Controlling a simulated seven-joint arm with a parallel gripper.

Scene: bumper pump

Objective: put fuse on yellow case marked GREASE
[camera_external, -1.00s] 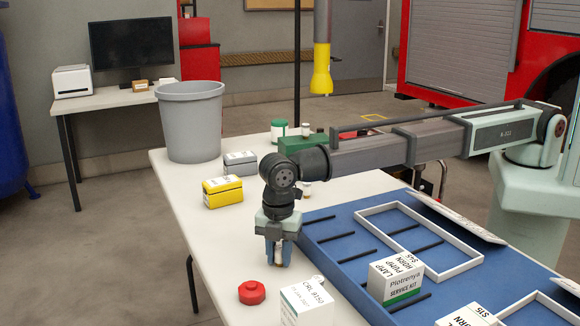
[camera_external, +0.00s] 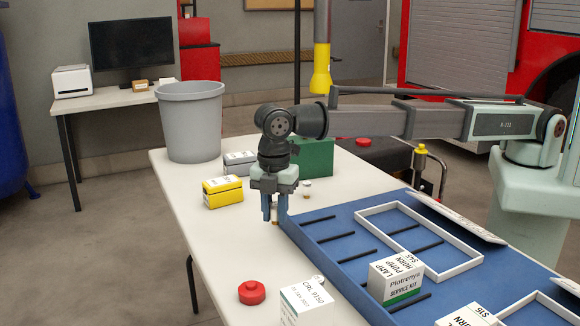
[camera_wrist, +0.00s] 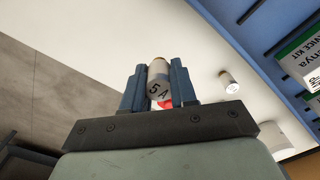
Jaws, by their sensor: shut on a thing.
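My gripper (camera_external: 272,216) is shut on a small pale fuse, held above the white table. In the wrist view the fuse (camera_wrist: 159,84), marked 5 A, stands between the two blue fingers of my gripper (camera_wrist: 159,90). In the external view the fingers mostly hide it. The yellow case (camera_external: 222,192) with a white label on its lid sits on the table, left of and apart from my gripper. Its lettering is too small to read. The case cannot be seen in the wrist view.
A grey case (camera_external: 239,161) stands behind the yellow one, near a grey bin (camera_external: 191,125). A green box (camera_external: 313,160) stands behind my gripper. A blue tray (camera_external: 330,238) lies to the right. A red knob (camera_external: 252,292) and white box (camera_external: 308,307) are in front.

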